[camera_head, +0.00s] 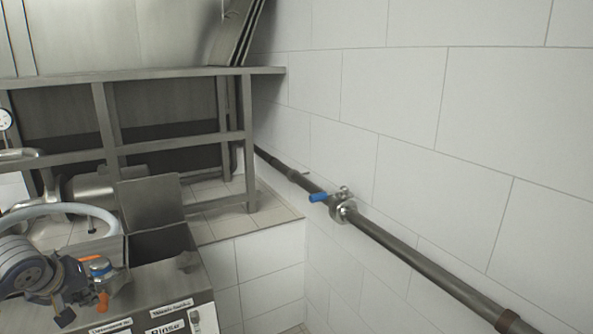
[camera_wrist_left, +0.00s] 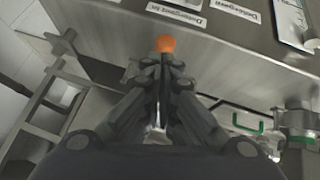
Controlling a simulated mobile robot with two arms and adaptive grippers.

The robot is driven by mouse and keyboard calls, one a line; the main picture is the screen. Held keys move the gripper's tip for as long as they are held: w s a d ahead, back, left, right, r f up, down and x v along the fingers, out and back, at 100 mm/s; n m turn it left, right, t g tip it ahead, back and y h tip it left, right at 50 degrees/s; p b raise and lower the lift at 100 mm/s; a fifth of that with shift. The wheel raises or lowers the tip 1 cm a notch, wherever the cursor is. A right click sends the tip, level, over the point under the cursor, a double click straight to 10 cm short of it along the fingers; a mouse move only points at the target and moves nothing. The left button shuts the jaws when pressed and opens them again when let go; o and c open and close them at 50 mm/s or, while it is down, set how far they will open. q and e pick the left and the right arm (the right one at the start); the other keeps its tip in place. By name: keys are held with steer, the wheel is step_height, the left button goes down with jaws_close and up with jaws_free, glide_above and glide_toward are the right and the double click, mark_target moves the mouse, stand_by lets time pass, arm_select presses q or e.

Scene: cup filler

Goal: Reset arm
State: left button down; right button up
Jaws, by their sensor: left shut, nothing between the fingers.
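My left gripper (camera_head: 68,303) is at the lower left of the head view, in front of a metal machine box (camera_head: 180,288). In the left wrist view, the gripper (camera_wrist_left: 163,62) has its fingers together, with nothing held. An orange knob (camera_wrist_left: 165,44) shows just past the fingertips, at the box's labelled edge. I cannot tell whether the fingers touch it. My right gripper is in neither view.
The box has an open lid (camera_head: 150,203) and labels such as "Rinse" (camera_head: 165,328). A pipe (camera_head: 412,258) with a blue-handled valve (camera_head: 318,197) runs along the tiled wall (camera_head: 400,110). A metal frame (camera_head: 170,72) stands behind. Green-handled valves (camera_wrist_left: 298,138) show in the wrist view.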

arm_select(q)
steer(key=w+d+f+n+h, duration=0.2)
steer(key=d+f+n+h, duration=0.3)
steer(key=d+f+n, duration=0.4)
steer(key=w+d+f+n+h, duration=0.2)
steer(key=d+f+n+h, duration=0.3)
steer(key=d+f+n, duration=0.45)
step_height(320, 180, down, 12)
steer(key=s+n+t+y, duration=0.2)
steer(key=s+n+t, duration=0.15)
steer(key=n, duration=1.15)
steer(key=s+a+f+n+g+y, duration=0.1)
steer(key=s+a+f+n+y, duration=0.15)
steer(key=s+f+n, duration=0.85)
steer(key=s+a+f+n+g+y, duration=0.1)
steer(key=s+f+n+g+y, duration=0.15)
steer(key=s+f+n, duration=0.8)
steer(key=s+d+f+n+g, duration=0.2)
steer(key=s+f, duration=0.2)
steer(key=s, duration=0.6)
steer(key=s+d+f+n+g+y, duration=0.1)
steer(key=s+d+f+n+g, duration=0.1)
steer(key=s+f, duration=0.3)
steer(key=s+d+f+n+g, duration=0.2)
steer(key=s+f+n, duration=0.1)
steer(key=s, duration=1.1)
steer(key=shift+s+d+f, duration=0.3)
steer(key=shift+s+f, duration=0.05)
steer(key=shift+f, duration=0.35)
